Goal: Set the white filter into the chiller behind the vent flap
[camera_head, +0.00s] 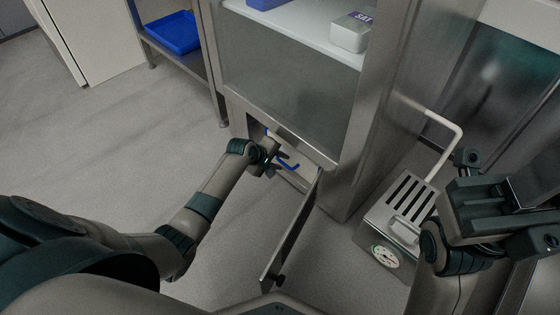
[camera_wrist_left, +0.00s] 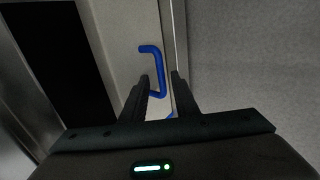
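The white filter (camera_wrist_left: 112,30) is a pale panel with a bent blue handle (camera_wrist_left: 158,70) in the left wrist view. In the head view, the blue handle (camera_head: 289,164) shows in the low opening of the steel chiller (camera_head: 290,85). The vent flap (camera_head: 292,230) is open and stands out from the chiller's base. My left gripper (camera_head: 280,160) is at the opening. Its fingers (camera_wrist_left: 162,78) are apart, with the handle between or just beyond them; contact cannot be told. Much of the filter is hidden. My right gripper (camera_head: 495,207) is at the right, away from the filter; its fingertips are unclear.
A metal box with slots and a dial (camera_head: 392,225) stands on the floor right of the chiller. A blue tray (camera_head: 174,33) lies on a shelf at the upper left. A labelled container (camera_head: 349,36) sits inside the chiller. The floor at left is clear.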

